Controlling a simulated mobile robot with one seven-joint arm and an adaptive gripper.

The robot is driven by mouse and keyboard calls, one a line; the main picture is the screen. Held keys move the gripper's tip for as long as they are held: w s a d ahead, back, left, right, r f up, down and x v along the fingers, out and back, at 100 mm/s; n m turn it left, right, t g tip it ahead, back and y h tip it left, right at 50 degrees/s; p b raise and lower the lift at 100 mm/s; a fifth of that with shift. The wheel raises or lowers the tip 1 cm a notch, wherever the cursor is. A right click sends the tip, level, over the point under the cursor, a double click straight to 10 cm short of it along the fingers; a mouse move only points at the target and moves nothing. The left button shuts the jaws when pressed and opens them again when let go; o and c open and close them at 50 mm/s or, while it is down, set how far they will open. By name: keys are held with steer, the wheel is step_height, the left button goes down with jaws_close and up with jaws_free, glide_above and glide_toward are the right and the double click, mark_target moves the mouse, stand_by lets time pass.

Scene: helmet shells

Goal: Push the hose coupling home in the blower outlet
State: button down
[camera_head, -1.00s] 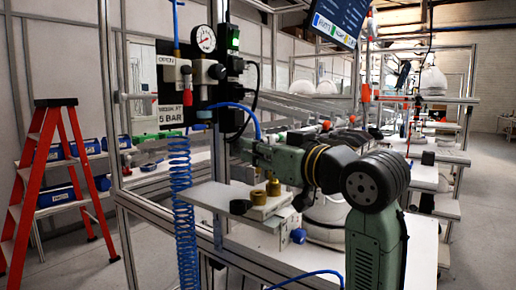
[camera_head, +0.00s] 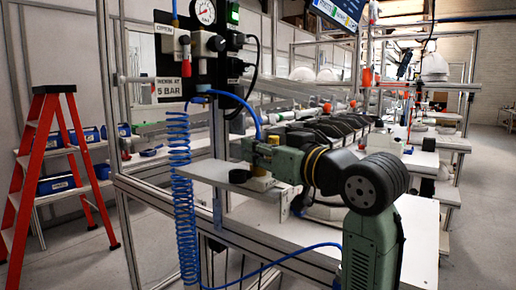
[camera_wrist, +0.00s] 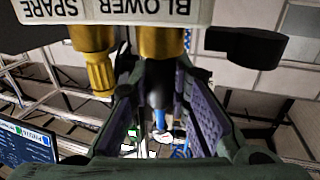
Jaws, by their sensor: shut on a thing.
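My gripper (camera_wrist: 160,100) is shut on a dark hose coupling (camera_wrist: 157,85), held between its purple-lined fingers. A blue hose (camera_wrist: 160,118) shows beyond the coupling in the wrist view. The brass blower outlet (camera_wrist: 161,45), under the BLOWER label, lies in line with the coupling. Coupling and outlet overlap in the view, so I cannot tell how far one sits in the other. A second brass outlet (camera_wrist: 98,65) stands beside it under the SPARE label.
A coiled blue hose (camera_head: 180,200) hangs left of the frame post. A blue hose (camera_head: 265,268) runs low in front. A red ladder (camera_head: 45,170) stands far left.

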stand_by(0.5)
steer(key=c, duration=1.4)
jaws_free()
steer(key=shift+c, duration=0.2)
